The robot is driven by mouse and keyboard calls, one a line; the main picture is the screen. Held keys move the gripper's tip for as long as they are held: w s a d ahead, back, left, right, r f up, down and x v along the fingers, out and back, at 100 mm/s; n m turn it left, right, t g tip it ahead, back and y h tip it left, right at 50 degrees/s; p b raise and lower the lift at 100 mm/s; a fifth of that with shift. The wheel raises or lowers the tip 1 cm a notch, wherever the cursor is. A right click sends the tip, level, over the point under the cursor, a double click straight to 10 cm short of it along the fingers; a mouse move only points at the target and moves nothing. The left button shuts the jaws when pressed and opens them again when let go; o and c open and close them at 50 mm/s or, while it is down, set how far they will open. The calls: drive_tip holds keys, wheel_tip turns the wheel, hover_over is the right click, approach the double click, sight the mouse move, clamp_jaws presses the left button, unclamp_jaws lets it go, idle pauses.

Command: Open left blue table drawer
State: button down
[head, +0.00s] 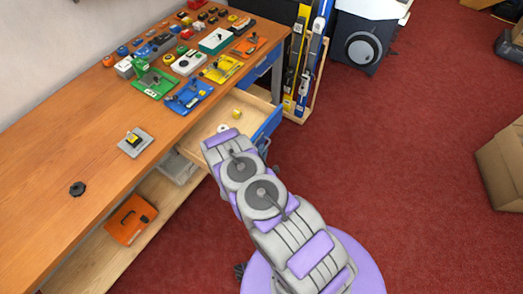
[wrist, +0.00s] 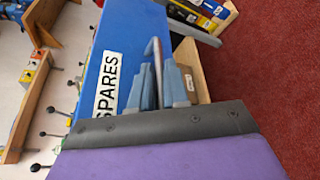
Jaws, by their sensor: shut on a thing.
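The blue-fronted drawer (head: 268,124) stands pulled out from the wooden bench, and its pale wooden inside shows. A small yellow item (head: 237,114) and a white ring (head: 223,127) lie in it. In the wrist view its blue front (wrist: 128,50) bears a white SPARES label (wrist: 107,84). My gripper (head: 263,145) is at the outer face of this front. In the wrist view my gripper (wrist: 165,82) is shut on the grey drawer handle (wrist: 153,48), partly hidden between the fingers. My arm hides part of the drawer in the head view.
Another blue drawer front (head: 265,66) shows farther along the bench (head: 95,155). A wooden rack (head: 314,92) with skis stands beyond the open drawer. An orange case (head: 131,219) lies on the low shelf. Red carpet (head: 400,160) is clear to the right, with a cardboard box (head: 502,165) at the edge.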

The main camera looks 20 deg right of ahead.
drive_tip(key=shift+s+f, duration=0.1)
drive_tip(key=shift+f, duration=0.1)
drive_tip(key=c, duration=1.5)
unclamp_jaws()
drive_tip(key=shift+a, duration=0.1)
drive_tip(key=shift+r, duration=0.1)
drive_tip(key=shift+a, duration=0.15)
drive_tip(key=p+v, duration=0.1)
drive_tip(key=v, duration=1.6)
drive_tip(key=shift+a, duration=0.15)
